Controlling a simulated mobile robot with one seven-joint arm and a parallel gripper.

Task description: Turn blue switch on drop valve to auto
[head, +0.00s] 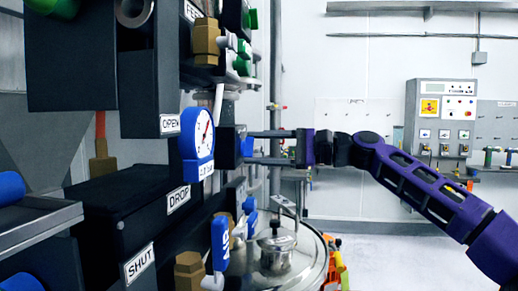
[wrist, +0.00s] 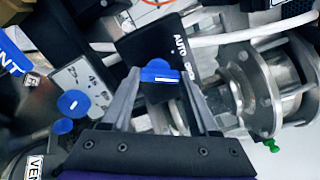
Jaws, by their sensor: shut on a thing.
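The blue switch (wrist: 160,72) is a round knob with a white pointer line, on a black box (wrist: 155,45) lettered AUTO, with a second word I cannot read for sure. The white line lies roughly across the wrist picture. My gripper (wrist: 161,79) is shut on the switch, one grey finger on each side. In the head view my gripper (head: 247,147) reaches in from the right, and a blue bit of the switch (head: 247,147) shows between the fingertips. The DROP label (head: 178,198) is on a black block to the left of the fingers.
A blue pressure gauge (head: 197,140) stands close left of my fingers. Blue valve handles (head: 220,243) and a round metal lid (head: 285,265) are below. Two other blue knobs (wrist: 72,103) sit left of my gripper. A white hose (wrist: 225,38) crosses behind. Open floor lies to the right.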

